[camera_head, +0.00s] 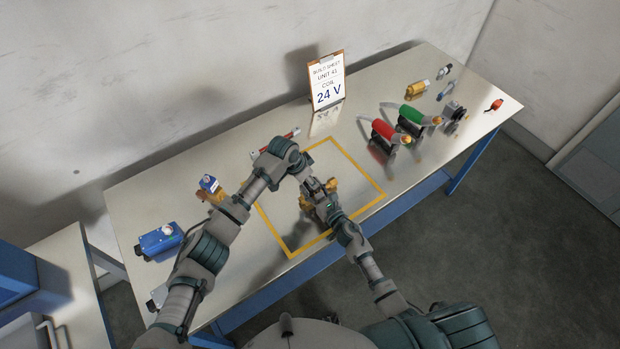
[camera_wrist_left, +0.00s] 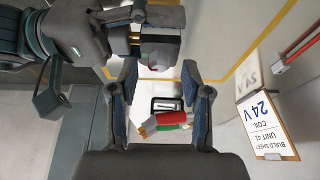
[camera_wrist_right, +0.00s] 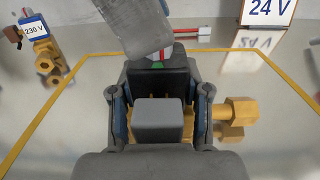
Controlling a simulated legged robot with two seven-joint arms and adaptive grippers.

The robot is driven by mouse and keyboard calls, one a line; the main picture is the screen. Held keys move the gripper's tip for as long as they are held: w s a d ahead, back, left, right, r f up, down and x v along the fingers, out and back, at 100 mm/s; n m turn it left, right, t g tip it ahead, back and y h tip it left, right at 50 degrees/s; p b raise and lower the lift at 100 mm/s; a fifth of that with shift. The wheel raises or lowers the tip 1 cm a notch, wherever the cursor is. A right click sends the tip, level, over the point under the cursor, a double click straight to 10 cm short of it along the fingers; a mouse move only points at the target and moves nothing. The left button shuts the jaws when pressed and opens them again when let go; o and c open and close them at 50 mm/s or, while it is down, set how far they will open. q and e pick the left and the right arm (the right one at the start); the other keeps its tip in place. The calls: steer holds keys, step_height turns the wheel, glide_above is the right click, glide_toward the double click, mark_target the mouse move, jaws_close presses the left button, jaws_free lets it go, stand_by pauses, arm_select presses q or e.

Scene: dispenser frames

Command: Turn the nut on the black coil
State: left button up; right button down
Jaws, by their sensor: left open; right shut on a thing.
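A brass valve (camera_wrist_right: 236,111) with a black coil (camera_wrist_right: 160,82) stands inside the yellow square. A grey block (camera_wrist_right: 157,121) sits in front of the coil. My right gripper (camera_wrist_right: 160,95) has its fingers on both sides of this assembly and is shut on it. The exact contact is hidden. My left gripper (camera_head: 308,180) is over the coil; in the left wrist view its open fingers (camera_wrist_left: 159,68) point to the coil's top, with nothing held. A small red and green patch shows at the top of the coil. The nut cannot be made out clearly.
The build sheet (camera_head: 327,85) reads 24 V. A blue-topped 230 V valve (camera_head: 210,185) and a blue box (camera_head: 160,240) stand at left. Red-handled (camera_head: 385,131) and green-handled (camera_head: 411,115) items stand at right, with several small parts. The yellow outline (camera_head: 361,172) is clear around the valve.

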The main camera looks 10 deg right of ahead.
arm_select(q)
steer(key=shift+d+f, duration=0.15)
steer(key=shift+f, duration=0.4)
steer(key=shift+w, duration=0.1)
jaws_close()
steer(key=shift+n, duration=0.4)
steer(key=n+t, duration=0.1)
steer(key=n, duration=0.1)
steer(key=n+t+y, duration=0.1)
steer(key=n, duration=0.2)
steer(key=shift+s+d+n, duration=0.1)
steer(key=shift+s+n, duration=0.1)
steer(key=shift+n, duration=0.1)
steer(key=n+y, duration=0.1)
steer(key=n, duration=0.2)
steer(key=n+t+y, duration=0.1)
steer(key=n, duration=0.1)
steer(key=shift+d+n+y, duration=0.2)
steer(key=shift+n+y, duration=0.1)
steer(key=shift+n, duration=0.1)
steer(key=shift+s+n, duration=0.1)
steer(key=shift+n, duration=0.2)
